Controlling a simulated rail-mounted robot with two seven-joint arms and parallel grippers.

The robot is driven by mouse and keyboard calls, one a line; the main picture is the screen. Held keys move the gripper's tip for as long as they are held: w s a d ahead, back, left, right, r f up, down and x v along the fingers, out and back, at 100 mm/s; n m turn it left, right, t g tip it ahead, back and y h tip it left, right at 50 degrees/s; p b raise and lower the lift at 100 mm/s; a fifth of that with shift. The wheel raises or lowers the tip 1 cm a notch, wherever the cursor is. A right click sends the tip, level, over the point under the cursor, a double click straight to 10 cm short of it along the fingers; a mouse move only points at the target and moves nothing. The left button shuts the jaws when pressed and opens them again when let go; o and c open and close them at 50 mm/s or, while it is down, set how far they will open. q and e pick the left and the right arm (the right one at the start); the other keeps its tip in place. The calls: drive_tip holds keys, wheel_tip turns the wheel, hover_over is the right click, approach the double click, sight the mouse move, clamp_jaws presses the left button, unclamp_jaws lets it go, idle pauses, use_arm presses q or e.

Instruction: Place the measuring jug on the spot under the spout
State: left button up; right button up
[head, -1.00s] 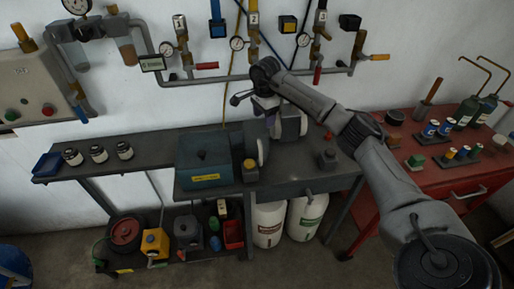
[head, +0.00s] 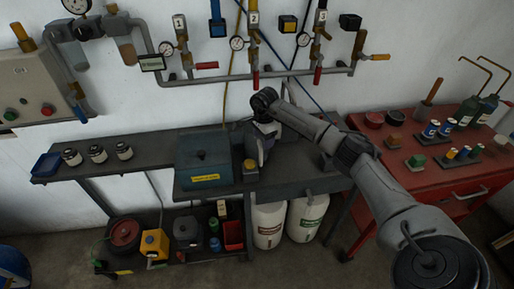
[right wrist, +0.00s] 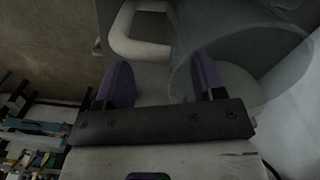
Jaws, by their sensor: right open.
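The measuring jug shows in the right wrist view as a translucent grey body (right wrist: 218,42) with a wide round rim and a pale C-shaped handle (right wrist: 140,45). My right gripper (right wrist: 163,82) is open. Its two purple fingers stand apart, with the handle and part of the jug wall just beyond and between them; I cannot tell if they touch. In the head view the right gripper (head: 257,147) is low over the dark bench, right of the grey-green box, and it mostly hides the jug there. I cannot pick out the spot under the spout. My left gripper is not in view.
The grey-green box (head: 204,158) and a yellow-topped block (head: 250,168) stand close left of the gripper. Pipes with gauges and valves (head: 254,45) line the wall above. A red cart (head: 440,178) with bottles and small cans is at right. Three small jars (head: 97,154) stand at left.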

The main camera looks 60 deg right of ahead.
drive_tip(key=shift+f, duration=0.55)
clamp_jaws()
idle(0.5)
